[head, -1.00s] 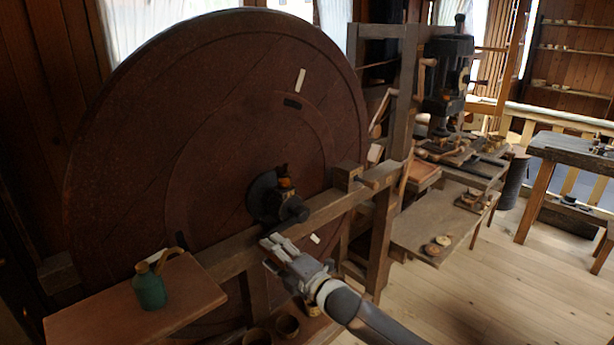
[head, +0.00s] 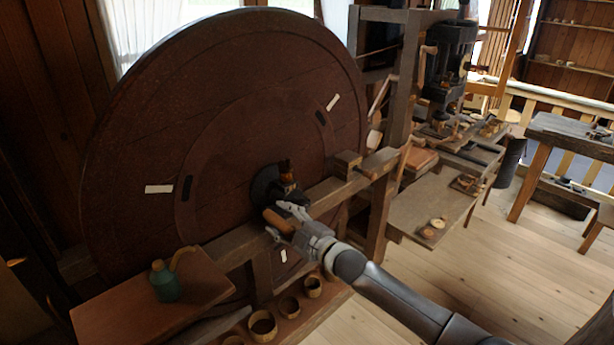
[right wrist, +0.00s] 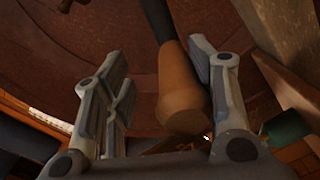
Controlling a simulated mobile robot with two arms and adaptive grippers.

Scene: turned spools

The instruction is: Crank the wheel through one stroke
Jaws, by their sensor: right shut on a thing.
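The large dark reddish wheel (head: 230,110) stands upright in a wooden frame, with pale marks on its face. At its hub is a dark crank with a tan wooden handle (head: 278,221). My right gripper (head: 287,226) is at this handle, in front of the hub. The fingers hide part of the crank in the head view. My left gripper is not in view.
A green oil can (head: 165,283) stands on a wooden shelf (head: 120,315) at lower left. The frame's beam (head: 335,190) runs close by my right gripper. Several round wooden bowls (head: 263,324) sit low beneath. A workbench (head: 430,205) is to the right; the floor at lower right is clear.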

